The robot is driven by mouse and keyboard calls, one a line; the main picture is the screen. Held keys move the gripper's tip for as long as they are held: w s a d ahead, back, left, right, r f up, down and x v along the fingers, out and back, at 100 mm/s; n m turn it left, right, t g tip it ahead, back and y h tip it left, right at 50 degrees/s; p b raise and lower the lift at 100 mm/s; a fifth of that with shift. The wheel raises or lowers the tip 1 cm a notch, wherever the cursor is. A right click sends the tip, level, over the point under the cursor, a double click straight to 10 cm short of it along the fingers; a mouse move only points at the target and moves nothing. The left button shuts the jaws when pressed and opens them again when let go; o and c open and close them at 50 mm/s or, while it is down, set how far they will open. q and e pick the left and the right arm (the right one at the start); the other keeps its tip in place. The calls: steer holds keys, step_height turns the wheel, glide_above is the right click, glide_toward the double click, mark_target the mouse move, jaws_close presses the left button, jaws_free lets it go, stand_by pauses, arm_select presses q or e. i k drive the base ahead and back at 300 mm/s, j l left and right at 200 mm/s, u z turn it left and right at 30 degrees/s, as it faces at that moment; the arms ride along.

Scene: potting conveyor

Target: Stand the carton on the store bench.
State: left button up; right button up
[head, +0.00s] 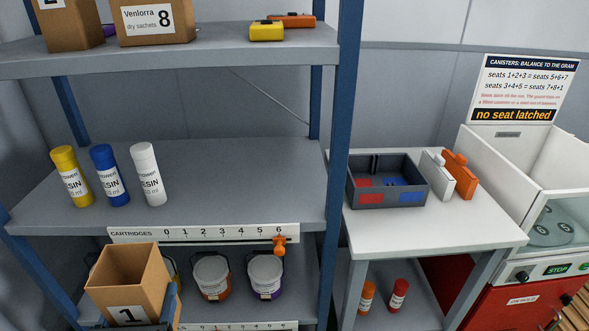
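An open-topped brown carton (128,283) with a white label "1" is upright at the lower left, in front of the shelf rack. Two more brown cartons are on the top shelf: one labelled "Venlorra dry sachets 8" (158,33) and one cut off by the frame (72,33). A white-topped bench (425,235) stands to the right of the rack; no sign names it the store bench.
The middle shelf (235,185) holds yellow, blue and white resin cartridges at its left; its right is clear. Lidded buckets (212,276) stand below. The bench holds a grey tray (352,197) and white and orange pieces at the back; its front is clear. A blue post (339,130) separates them.

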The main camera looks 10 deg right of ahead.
mark_target(469, 226)
steer(key=l, duration=1.4)
steer(key=i+l+z, duration=0.1)
steer(key=l, duration=1.25)
steer(key=i+l, duration=0.2)
steer(key=l, duration=0.15)
steer(key=i+l, duration=0.2)
steer(key=l, duration=0.1)
